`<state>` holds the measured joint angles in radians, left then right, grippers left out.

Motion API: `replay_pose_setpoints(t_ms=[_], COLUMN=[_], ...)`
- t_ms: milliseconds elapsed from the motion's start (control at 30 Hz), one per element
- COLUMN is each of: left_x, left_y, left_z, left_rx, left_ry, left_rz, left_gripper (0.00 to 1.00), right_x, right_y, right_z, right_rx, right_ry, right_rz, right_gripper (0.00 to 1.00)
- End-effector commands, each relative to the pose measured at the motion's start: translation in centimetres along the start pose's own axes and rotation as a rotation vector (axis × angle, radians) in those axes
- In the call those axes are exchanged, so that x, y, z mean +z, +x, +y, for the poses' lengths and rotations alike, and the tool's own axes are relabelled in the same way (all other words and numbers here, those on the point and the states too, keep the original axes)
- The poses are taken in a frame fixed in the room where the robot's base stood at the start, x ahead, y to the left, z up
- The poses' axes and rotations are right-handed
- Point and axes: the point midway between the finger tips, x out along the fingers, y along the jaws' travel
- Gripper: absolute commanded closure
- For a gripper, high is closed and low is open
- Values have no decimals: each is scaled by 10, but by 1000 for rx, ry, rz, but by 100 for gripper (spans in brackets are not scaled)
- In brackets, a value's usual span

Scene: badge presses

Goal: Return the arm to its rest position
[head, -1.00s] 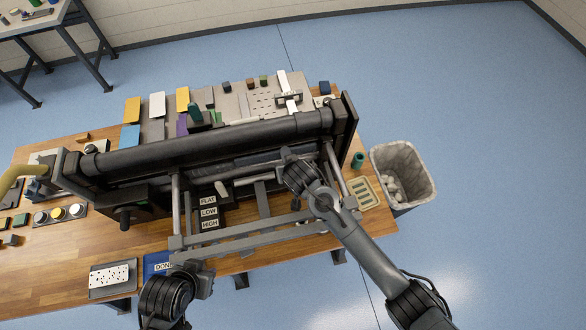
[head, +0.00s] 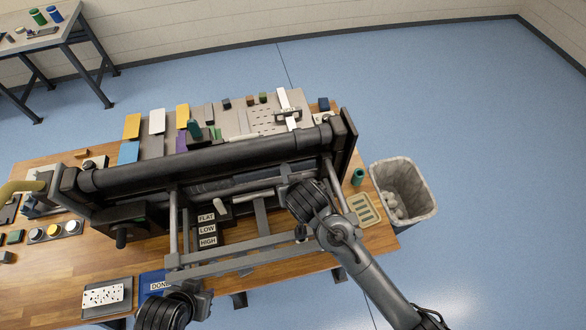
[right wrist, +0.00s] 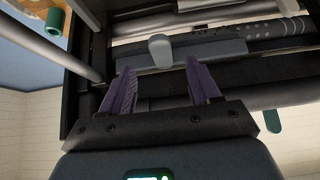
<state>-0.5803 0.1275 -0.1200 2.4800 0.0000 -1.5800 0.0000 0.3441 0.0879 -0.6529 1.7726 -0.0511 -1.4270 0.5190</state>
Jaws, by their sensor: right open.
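My right arm comes in from the lower right in the head view, and its wrist (head: 308,200) is over the right part of the large dark press (head: 210,150). Its fingers are hidden there. In the right wrist view the right gripper (right wrist: 162,85) shows two purple fingers spread apart with nothing between them. A light grey rounded knob (right wrist: 161,50) lies beyond the fingertips, apart from them. My left wrist (head: 168,308) is at the bottom of the head view, near the blue DONE tray (head: 152,282). I cannot make out the left fingers.
The press frame's rails (head: 255,243) run close beneath the right arm. A waste bin (head: 402,190), a slotted beige tray (head: 363,209) and a teal cylinder (head: 358,176) are on the right. A tray with a speckled card (head: 103,295) lies lower left. Open floor is at far right.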

Motion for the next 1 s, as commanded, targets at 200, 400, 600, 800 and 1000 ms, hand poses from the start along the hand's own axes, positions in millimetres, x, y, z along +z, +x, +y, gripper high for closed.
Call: replay_pose_setpoints(t_ms=[200,400,600,800,1000], left_x=[-1,-5,-12,-16,-19], left_y=[-3,-15,-35,-47,-56], left_z=[0,0,1,1,0], left_rx=[0,2,8,10,8], left_ry=[0,-3,-10,-12,-10], left_rz=[0,0,2,3,3], left_gripper=[71,71,71,71,71], right_x=[4,28,78,142,203], right_y=[-3,-22,-61,-106,-156], right_z=[3,26,80,120,139], right_rx=[-6,-27,-13,31,50], right_ry=[20,142,349,339,155], right_rz=[-4,-23,-49,-124,-244], right_gripper=[38,38,38,38,38])
